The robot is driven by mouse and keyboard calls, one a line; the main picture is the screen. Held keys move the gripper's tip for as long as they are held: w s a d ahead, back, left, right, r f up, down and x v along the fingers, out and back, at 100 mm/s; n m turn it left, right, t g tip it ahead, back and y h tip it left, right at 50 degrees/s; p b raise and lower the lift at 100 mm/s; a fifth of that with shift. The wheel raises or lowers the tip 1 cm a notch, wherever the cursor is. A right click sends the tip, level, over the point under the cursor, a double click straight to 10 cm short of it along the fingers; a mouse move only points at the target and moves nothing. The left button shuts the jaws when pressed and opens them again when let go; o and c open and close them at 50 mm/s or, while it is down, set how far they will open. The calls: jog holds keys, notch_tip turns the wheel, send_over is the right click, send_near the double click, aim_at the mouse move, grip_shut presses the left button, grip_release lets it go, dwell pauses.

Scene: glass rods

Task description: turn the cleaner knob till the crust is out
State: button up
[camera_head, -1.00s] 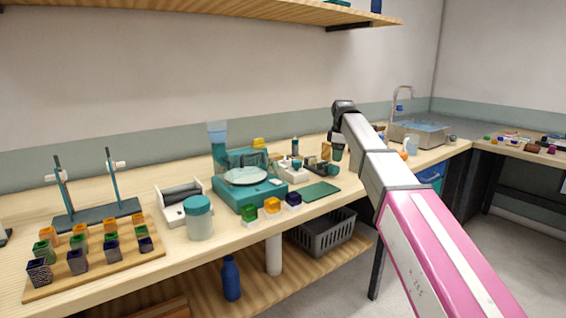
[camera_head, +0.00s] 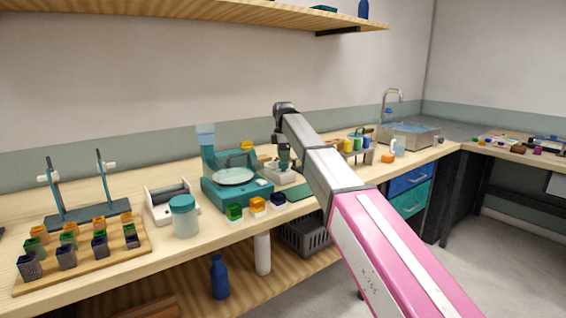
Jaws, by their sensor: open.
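My gripper (camera_head: 284,164) points down from the bent wrist at the end of my arm. It hangs over or just in front of a small white device (camera_head: 282,177) to the right of the teal balance. This device may be the cleaner, but I cannot make out its knob, which is hidden or too small. The crust cannot be seen either. The jaws are open and tiny in this view, and I cannot tell whether they touch anything.
The teal balance (camera_head: 237,193) with a round pan stands close on the left. Coloured cubes (camera_head: 257,207) sit along the front edge. A teal-lidded jar (camera_head: 185,217) and a rack board (camera_head: 84,259) are further left.

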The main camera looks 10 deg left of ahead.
aim_at(284, 166)
jog(key=shift+f, duration=1.4)
jog(key=c, duration=0.6)
jog(key=shift+c, duration=0.2)
